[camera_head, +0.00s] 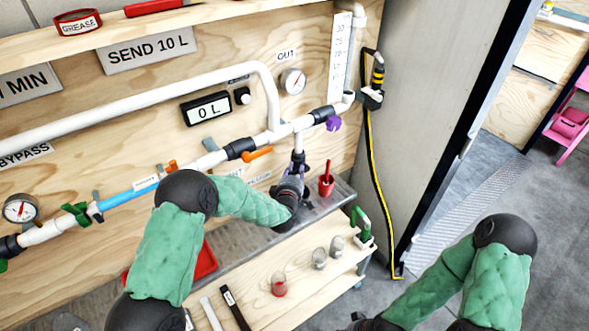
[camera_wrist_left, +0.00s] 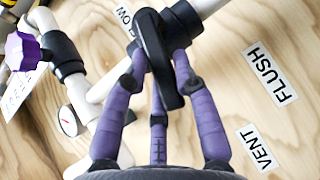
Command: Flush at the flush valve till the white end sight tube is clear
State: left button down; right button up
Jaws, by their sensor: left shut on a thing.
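My left gripper (camera_head: 291,192) is at the short branch below the white pipe, its purple fingers closed around a black valve handle. In the left wrist view the fingers (camera_wrist_left: 158,70) close on this black handle (camera_wrist_left: 150,35), beside the FLUSH label (camera_wrist_left: 270,73); the VENT label (camera_wrist_left: 262,147) is lower. The fingers hide part of the valve body. A white upright tube (camera_head: 357,50) stands at the pipe's right end beside a numbered scale (camera_head: 340,60); I cannot tell how clear its inside is. My right gripper (camera_head: 372,323) is only partly in view at the bottom edge, its fingers unclear.
A display (camera_head: 207,109) reads 0 L under a SEND 10 L sign (camera_head: 146,50). An orange handle (camera_head: 257,153) and purple handle (camera_head: 334,123) sit on the pipe. Small jars (camera_head: 319,258) stand on the shelf below.

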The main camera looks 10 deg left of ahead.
pick_arm(q)
jog(key=r+m+g+p, duration=0.1)
jog(key=p, duration=0.2)
jog(key=m+g+y+p, duration=0.1)
jog(key=p, duration=0.2)
jog(key=w+d+r+g+p, duration=0.1)
jog(key=p, duration=0.2)
jog(key=shift+r+m+g+y, duration=0.3)
jog(key=shift+r+m, duration=0.05)
jog(key=shift+m, duration=0.05)
jog(key=m+g+p, duration=0.1)
jog(key=p, duration=0.4)
jog(key=w+d+g+y+p, duration=0.1)
jog(key=p, duration=0.4)
jog(key=r+m+g+y+p, duration=0.1)
jog(key=p, duration=0.4)
jog(key=shift+w+d+m+g, duration=0.2)
jog(key=shift+w+m+g, duration=0.1)
jog(key=shift+w+d+m+g+y+p, duration=0.4)
jog(key=shift+g+y+p, duration=0.25)
jog(key=shift+p, duration=0.5)
jog(key=c, duration=1)
grip_release()
jog(key=shift+o, duration=0.2)
jog(key=v, duration=0.7)
jog(key=shift+s+d+r, duration=0.2)
jog(key=shift+s+d, duration=0.05)
jog(key=shift+s, duration=0.05)
